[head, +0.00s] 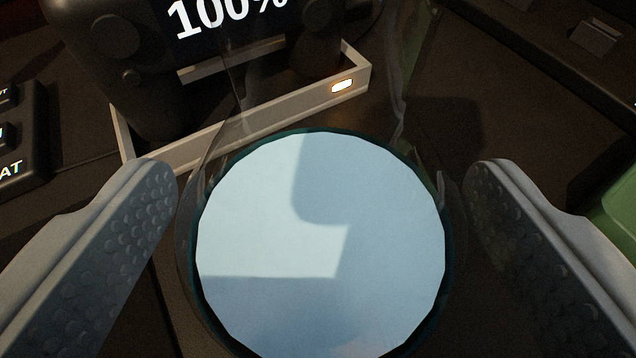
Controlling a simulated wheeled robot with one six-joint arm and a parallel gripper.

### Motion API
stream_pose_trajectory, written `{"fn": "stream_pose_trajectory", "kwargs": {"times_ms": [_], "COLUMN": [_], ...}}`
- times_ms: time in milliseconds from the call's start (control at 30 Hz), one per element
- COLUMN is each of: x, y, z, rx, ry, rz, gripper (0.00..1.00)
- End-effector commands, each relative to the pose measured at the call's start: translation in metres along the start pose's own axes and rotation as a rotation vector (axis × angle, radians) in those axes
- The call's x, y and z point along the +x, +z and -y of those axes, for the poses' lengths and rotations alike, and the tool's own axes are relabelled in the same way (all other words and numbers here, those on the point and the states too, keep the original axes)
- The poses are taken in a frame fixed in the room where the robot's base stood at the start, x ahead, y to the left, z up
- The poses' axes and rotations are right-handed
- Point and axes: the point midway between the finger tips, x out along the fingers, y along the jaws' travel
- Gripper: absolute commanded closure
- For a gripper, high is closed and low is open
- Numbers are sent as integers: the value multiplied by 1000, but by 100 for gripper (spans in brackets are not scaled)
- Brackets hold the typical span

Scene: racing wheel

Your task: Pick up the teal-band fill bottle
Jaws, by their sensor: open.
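A bottle with a round, pale blue top face (320,240) and a dark teal rim fills the lower middle of the view. It looks like the teal-band fill bottle, but its band is mostly hidden below the top. Clear, see-through walls show around and behind it. My gripper (325,215) is open, with one grey, dimpled finger to the left of the bottle and one to the right. A gap shows between each finger and the bottle.
Behind the bottle stands a dark device with a screen reading 100% (228,18), in a light-edged holder (240,115) with a lit spot. Black labelled keys (20,140) are at left. A green object (615,210) is at the right edge, beyond the right finger.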

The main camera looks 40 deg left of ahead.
Motion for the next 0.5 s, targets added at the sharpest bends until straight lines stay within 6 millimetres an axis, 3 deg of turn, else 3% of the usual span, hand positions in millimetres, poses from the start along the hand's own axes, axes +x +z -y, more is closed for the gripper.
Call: {"fn": "stream_pose_trajectory", "kwargs": {"times_ms": [333,500], "x": [8,8], "y": [0,0], "z": [0,0], "rx": [0,0], "ry": [0,0], "rz": [-1,-1], "gripper": [16,49]}}
